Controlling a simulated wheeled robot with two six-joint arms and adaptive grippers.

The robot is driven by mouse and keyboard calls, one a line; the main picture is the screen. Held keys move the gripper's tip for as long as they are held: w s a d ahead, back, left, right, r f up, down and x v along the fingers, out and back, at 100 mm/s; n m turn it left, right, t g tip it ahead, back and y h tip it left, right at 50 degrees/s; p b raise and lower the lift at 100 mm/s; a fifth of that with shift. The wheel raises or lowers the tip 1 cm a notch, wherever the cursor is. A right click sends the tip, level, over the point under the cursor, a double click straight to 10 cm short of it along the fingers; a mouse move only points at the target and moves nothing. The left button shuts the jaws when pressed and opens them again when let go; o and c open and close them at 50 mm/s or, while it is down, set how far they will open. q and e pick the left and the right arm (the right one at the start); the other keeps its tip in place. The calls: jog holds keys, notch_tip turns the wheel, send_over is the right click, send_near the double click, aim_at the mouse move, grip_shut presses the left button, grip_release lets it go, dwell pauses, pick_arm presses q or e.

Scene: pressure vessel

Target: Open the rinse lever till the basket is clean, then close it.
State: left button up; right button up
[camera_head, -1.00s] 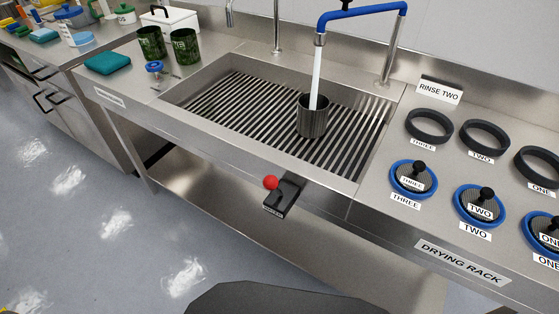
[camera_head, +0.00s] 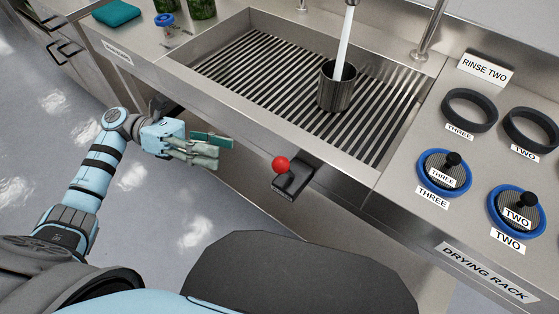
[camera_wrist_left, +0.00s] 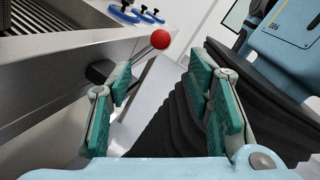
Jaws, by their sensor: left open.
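The rinse lever (camera_head: 288,178) is on the sink's front face, a black bracket with a red ball knob (camera_head: 281,164). The knob also shows in the left wrist view (camera_wrist_left: 160,39), beyond the fingertips. The metal basket (camera_head: 337,88) stands upright on the slatted sink grate (camera_head: 270,75). A stream of water (camera_head: 344,40) falls into it; its inside is mostly hidden. My left gripper (camera_head: 212,145) is open and empty, in front of the sink, left of the knob and apart from it. Its green finger pads (camera_wrist_left: 165,105) are spread in the wrist view. My right gripper is not in view.
A counter to the right holds black rings (camera_head: 470,110), blue-rimmed lids (camera_head: 444,176) and a "RINSE TWO" sign (camera_head: 485,68). A teal cloth (camera_head: 116,13) and a blue valve knob (camera_head: 164,19) are at upper left. The floor before the sink is open.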

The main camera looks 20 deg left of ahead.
aim_at(274, 162)
pick_arm(q)
jog(key=d+p, duration=0.3)
jog(key=d, duration=0.9)
jog(key=shift+d+r, duration=0.15)
jog(key=shift+d, duration=0.1)
jog(key=shift+s+d, duration=0.1)
jog(key=shift+d, duration=0.4)
jog(key=shift+c, duration=0.3)
grip_shut()
